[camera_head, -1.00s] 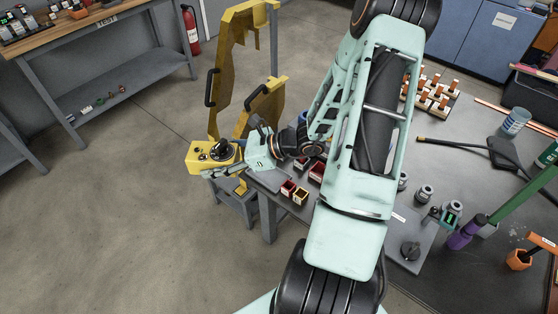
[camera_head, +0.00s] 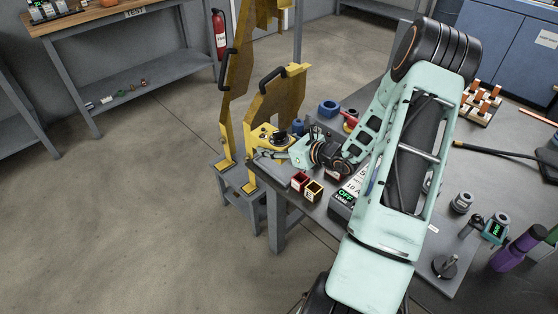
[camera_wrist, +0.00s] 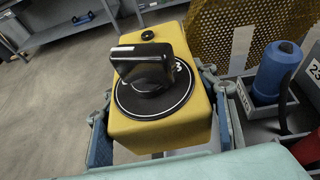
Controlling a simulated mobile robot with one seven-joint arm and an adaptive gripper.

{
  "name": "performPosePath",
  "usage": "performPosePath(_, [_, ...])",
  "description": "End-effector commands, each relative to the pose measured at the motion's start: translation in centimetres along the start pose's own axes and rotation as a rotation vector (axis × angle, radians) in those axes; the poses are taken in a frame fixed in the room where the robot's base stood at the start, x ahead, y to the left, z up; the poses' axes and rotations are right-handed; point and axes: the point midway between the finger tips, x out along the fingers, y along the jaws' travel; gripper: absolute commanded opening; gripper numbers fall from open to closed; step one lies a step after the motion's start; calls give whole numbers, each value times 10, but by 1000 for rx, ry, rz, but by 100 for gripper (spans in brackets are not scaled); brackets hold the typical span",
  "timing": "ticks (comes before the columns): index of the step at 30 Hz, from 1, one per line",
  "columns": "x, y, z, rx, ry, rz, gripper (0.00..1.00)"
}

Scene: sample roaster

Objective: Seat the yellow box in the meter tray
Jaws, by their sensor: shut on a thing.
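The yellow box (camera_wrist: 158,131) has a large black rotary knob on a round black dial and a small black button. My gripper (camera_wrist: 155,115) is shut on it, with a finger on each side. In the head view the yellow box (camera_head: 262,137) is in front of the smaller yellow panel, and my gripper (camera_head: 275,152) reaches it from the right. In the wrist view a grey compartment tray (camera_wrist: 238,101) lies just right of the box. I cannot tell whether this is the meter tray. The underside of the box is hidden.
Two upright yellow panels with black handles (camera_head: 268,84) stand close behind the box. A blue bottle-shaped item (camera_wrist: 270,73) stands in the grey tray. Open floor lies to the left.

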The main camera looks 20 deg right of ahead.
Motion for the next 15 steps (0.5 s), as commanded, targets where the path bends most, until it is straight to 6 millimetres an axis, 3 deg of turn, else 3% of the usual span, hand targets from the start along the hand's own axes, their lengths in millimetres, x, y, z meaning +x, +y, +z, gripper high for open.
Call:
performPosePath(1, [6,-8,-13,6,-4,-20,13])
performPosePath(4, [9,-19,-22,20,-5,-49,13])
performPosePath(15, [10,-28,-25,32,-6,-73,13])
